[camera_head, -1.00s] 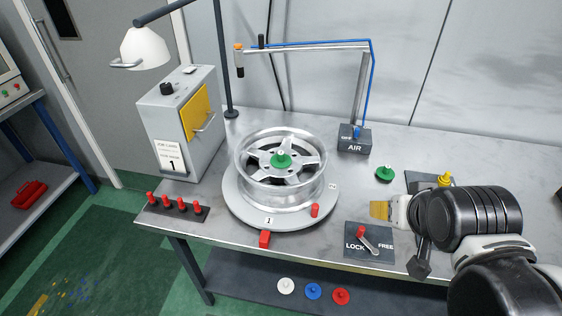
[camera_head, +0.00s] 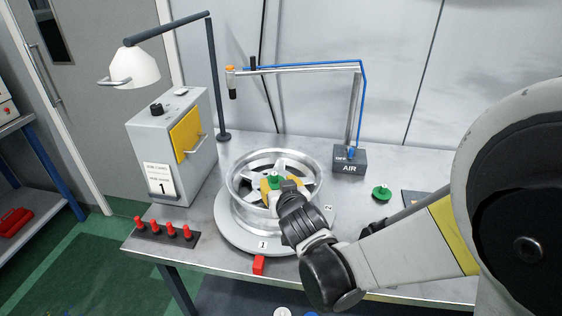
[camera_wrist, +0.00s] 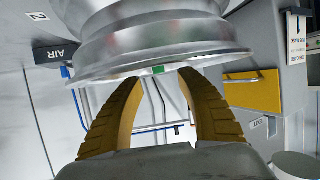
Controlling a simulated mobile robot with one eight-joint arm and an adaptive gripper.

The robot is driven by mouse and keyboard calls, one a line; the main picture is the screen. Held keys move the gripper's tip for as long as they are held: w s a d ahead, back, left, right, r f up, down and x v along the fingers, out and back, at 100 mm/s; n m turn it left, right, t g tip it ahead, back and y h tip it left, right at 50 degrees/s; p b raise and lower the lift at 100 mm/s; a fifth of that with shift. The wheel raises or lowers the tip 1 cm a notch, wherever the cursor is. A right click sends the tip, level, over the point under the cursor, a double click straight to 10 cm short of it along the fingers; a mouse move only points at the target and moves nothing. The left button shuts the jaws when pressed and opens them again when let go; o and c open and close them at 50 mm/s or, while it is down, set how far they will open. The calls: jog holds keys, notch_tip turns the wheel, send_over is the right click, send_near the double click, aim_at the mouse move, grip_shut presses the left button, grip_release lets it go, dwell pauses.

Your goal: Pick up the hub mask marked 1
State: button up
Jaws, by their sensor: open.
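A green hub mask (camera_head: 274,183) sits at the centre of the silver spoked wheel (camera_head: 240,192). I cannot read a number on it. The wheel stands on a round grey plate (camera_head: 234,236) with labels 1 and 2 on its edge. My gripper (camera_head: 270,185) is at the wheel's centre, its yellow fingers beside the green mask; contact cannot be told. In the wrist view my gripper (camera_wrist: 158,75) is open, fingers apart, with a small green patch between the tips and the wheel rim (camera_wrist: 160,50) above. Another green mask (camera_head: 381,193) lies on the table to the right.
A grey box (camera_head: 165,140) labelled 1 with a yellow panel stands at left, a lamp (camera_head: 135,66) above it. Red pegs (camera_head: 163,229) sit in a rack at front left. The AIR block (camera_head: 349,160) and its boom stand behind. Bare table (camera_head: 325,150) lies behind the wheel.

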aim_at(275, 176)
jog(key=b+x, duration=0.2)
jog(key=x, duration=0.5)
jog(key=shift+d, duration=0.1)
jog(key=shift+s+r, duration=0.1)
jog(key=shift+c, duration=1.2)
grip_shut()
